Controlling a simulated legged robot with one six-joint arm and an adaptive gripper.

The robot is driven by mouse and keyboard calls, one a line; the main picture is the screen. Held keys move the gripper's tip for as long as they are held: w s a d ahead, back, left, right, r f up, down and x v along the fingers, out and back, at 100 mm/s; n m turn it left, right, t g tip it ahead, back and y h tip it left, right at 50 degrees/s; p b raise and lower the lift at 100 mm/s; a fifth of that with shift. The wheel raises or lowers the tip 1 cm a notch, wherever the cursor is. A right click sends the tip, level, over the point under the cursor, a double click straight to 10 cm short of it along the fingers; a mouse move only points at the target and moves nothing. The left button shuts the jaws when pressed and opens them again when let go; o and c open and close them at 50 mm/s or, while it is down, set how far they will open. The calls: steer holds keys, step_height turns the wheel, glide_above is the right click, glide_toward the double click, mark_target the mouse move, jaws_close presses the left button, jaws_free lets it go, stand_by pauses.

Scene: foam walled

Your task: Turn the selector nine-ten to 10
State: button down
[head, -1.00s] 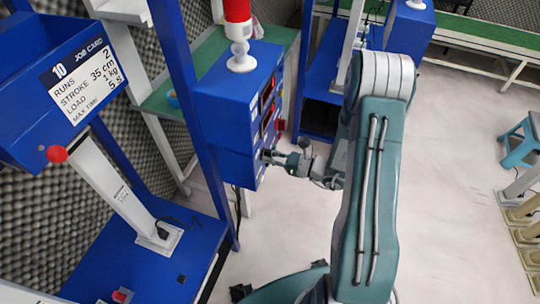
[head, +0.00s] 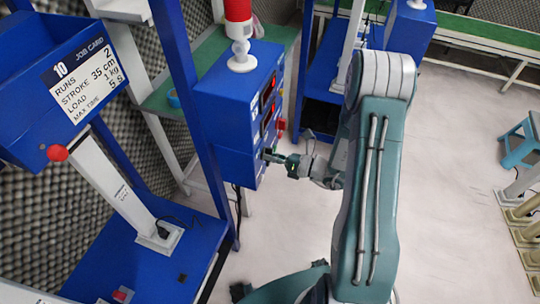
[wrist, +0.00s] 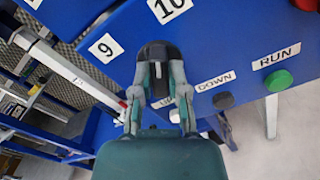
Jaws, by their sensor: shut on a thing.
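The selector is a black knob (wrist: 157,50) on the blue control box, seen in the wrist view between a label 9 (wrist: 105,48) at its left and a label 10 (wrist: 169,8) above it. My gripper (wrist: 158,70) is shut on the knob, one finger on each side. The fingers cover its lower part, and I cannot tell exactly which label it points at. In the head view my gripper (head: 270,157) meets the lower front of the control box (head: 222,110), where the knob is hidden.
In the wrist view a green RUN button (wrist: 279,80) and a black DOWN button (wrist: 224,100) sit to the right. A job card (head: 85,78) headed 10 is at the left in the head view. A red beacon (head: 238,12) tops the box.

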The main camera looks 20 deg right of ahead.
steer(key=shift+w+d, duration=0.1)
steer(key=shift+w, duration=0.05)
steer(key=c, duration=0.6)
jaws_free()
steer(key=shift+c, duration=0.2)
steer(key=v, duration=1.2)
